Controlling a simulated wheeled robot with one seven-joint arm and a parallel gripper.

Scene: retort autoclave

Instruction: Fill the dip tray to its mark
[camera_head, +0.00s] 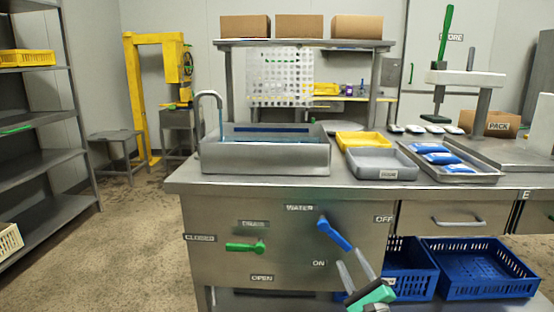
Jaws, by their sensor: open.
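The grey dip tray (265,168) looks to be the deep basin on the counter under a curved spout (209,95). The blue WATER lever (335,235) on the cabinet front slants down and right, between the ON and OFF labels. The green drain lever (245,247) lies level, its handle to the left towards CLOSED. My gripper (351,258) is open, its fingertips just below the blue lever's lower end in the picture; I cannot tell if they touch.
Blue crates (475,270) stand low at the right, behind my gripper. A small grey tray (380,164), a yellow tray (363,140) and a metal tray (470,172) with blue pouches sit on the counter. Floor is clear at the left.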

